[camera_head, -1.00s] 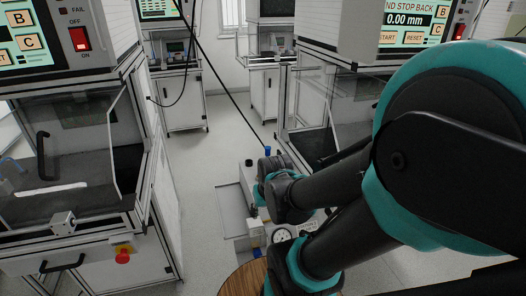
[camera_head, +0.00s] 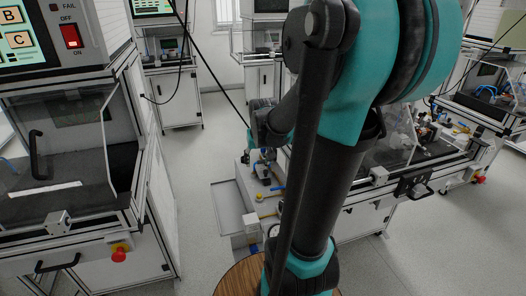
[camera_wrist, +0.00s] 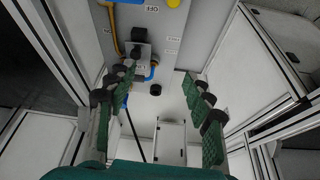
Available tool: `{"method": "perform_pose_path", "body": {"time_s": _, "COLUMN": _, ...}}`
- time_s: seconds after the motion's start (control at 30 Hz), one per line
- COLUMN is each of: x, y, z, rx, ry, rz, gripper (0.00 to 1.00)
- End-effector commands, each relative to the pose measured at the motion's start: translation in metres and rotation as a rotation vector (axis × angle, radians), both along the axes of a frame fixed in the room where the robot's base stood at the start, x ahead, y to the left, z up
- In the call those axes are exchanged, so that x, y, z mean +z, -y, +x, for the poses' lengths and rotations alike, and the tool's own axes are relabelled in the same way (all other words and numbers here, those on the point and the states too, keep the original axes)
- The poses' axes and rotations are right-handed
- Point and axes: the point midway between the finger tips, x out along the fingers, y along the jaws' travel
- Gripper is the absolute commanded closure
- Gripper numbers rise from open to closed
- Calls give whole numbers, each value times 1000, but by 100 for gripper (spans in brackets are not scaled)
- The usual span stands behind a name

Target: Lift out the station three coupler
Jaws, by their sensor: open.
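I cannot tell for sure which part is the station three coupler. In the wrist view my gripper (camera_wrist: 158,77) is open and empty, its green-padded fingers spread to either side. A grey block fitting (camera_wrist: 141,66) with a black knob, a yellow hose and a blue pipe is mounted on a labelled grey panel (camera_wrist: 178,22). It lies beside the left finger, which partly overlaps it; contact cannot be judged. A small black round part (camera_wrist: 155,89) shows between the fingers. In the head view my arm's end is over a low grey unit (camera_head: 235,208), and the jaws cannot be made out.
A clear-covered workstation (camera_head: 62,165) stands at left. Another bench (camera_head: 395,185) with small parts stands at right, behind my arm. Cabinets (camera_head: 180,98) line the back. A round wooden top (camera_head: 232,277) is in front. The floor (camera_head: 195,150) between is clear.

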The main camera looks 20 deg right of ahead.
Motion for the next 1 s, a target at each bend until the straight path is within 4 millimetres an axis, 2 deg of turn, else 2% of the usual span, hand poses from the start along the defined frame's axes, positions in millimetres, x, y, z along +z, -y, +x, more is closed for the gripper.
{"method": "perform_pose_path", "body": {"time_s": 0.03, "x": 12, "y": 11, "z": 28, "rx": -20, "ry": 2, "rz": -1, "gripper": 48}}
{"method": "perform_pose_path", "body": {"time_s": 0.1, "x": 25, "y": 26, "z": 60, "rx": -43, "ry": 4, "rz": -1, "gripper": 48}}
{"method": "perform_pose_path", "body": {"time_s": 0.2, "x": 40, "y": 47, "z": 101, "rx": -73, "ry": 6, "rz": -3, "gripper": 48}}
{"method": "perform_pose_path", "body": {"time_s": 0.33, "x": 53, "y": 68, "z": 139, "rx": -102, "ry": 9, "rz": -3, "gripper": 48}}
{"method": "perform_pose_path", "body": {"time_s": 0.43, "x": 58, "y": 79, "z": 156, "rx": -115, "ry": 9, "rz": -3, "gripper": 48}}
{"method": "perform_pose_path", "body": {"time_s": 0.57, "x": 58, "y": 84, "z": 166, "rx": -121, "ry": 11, "rz": -3, "gripper": 48}}
{"method": "perform_pose_path", "body": {"time_s": 0.67, "x": 46, "y": 86, "z": 171, "rx": -122, "ry": 10, "rz": -4, "gripper": 48}}
{"method": "perform_pose_path", "body": {"time_s": 1.0, "x": -13, "y": 91, "z": 194, "rx": -122, "ry": 11, "rz": -4, "gripper": 48}}
